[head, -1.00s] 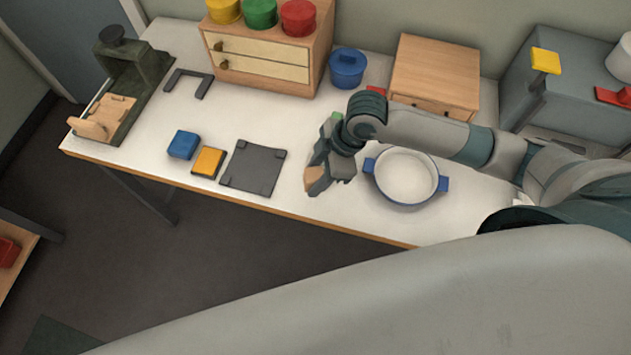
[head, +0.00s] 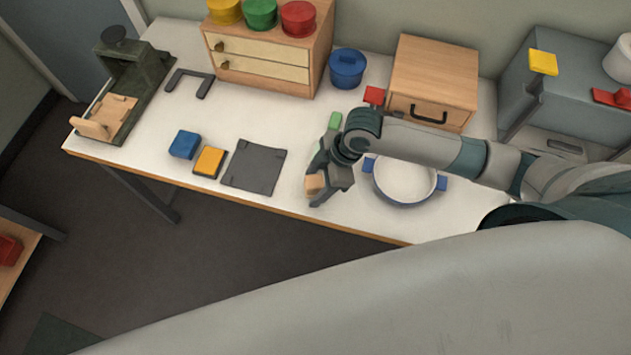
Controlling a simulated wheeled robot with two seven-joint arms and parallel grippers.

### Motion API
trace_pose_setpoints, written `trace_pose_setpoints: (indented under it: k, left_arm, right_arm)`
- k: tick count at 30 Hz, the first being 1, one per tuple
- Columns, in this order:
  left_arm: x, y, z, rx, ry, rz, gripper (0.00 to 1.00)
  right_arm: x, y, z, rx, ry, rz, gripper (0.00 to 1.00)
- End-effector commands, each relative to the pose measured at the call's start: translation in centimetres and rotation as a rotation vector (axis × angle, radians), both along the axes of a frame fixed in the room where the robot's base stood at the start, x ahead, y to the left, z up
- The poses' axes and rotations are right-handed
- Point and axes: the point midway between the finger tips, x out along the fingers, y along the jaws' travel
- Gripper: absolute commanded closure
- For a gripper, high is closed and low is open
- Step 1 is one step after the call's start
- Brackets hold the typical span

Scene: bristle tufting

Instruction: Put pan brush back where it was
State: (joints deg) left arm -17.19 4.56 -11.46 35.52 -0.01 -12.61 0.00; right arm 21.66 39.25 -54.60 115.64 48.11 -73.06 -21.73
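My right gripper (head: 327,188) is low over the table's front edge, just left of the white pan. A tan wooden piece (head: 314,184) sits at its fingers, and the gripper looks shut on it. It may be the pan brush; bristles cannot be made out. The round white pan (head: 404,178) with blue handles stands right of the gripper, partly under my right forearm. A green item (head: 335,121) lies behind the gripper, partly hidden by it. My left gripper is not in view.
A dark square mat (head: 254,166), a yellow block (head: 209,161) and a blue block (head: 184,145) lie left of the gripper. Behind stand a blue pot (head: 347,68), a red block (head: 374,96), a wooden drawer box (head: 434,75) and a drawer cabinet (head: 262,73).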

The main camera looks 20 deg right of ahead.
Motion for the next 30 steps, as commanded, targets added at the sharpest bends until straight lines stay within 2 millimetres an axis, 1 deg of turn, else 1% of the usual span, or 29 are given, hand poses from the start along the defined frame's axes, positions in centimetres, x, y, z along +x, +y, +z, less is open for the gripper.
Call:
trace_pose_setpoints:
  k: [7, 13, 17, 24, 30]
  left_arm:
    - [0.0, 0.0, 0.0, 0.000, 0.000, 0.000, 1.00]
    - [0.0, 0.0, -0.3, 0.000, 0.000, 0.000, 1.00]
    - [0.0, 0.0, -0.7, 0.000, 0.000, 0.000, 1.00]
    - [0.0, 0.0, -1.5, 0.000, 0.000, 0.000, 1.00]
    - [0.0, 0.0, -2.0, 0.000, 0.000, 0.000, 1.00]
  right_arm:
    - [0.0, 0.0, 0.2, 0.000, -0.001, 0.000, 0.41]
    - [0.0, -0.5, 1.4, 0.001, -0.002, 0.000, 0.41]
    - [-0.2, -1.2, 3.0, -0.002, -0.003, 0.001, 0.41]
    - [-0.4, -2.8, 7.0, -0.001, -0.003, 0.001, 0.41]
    - [-0.7, -3.9, 9.8, 0.000, -0.002, 0.000, 0.41]
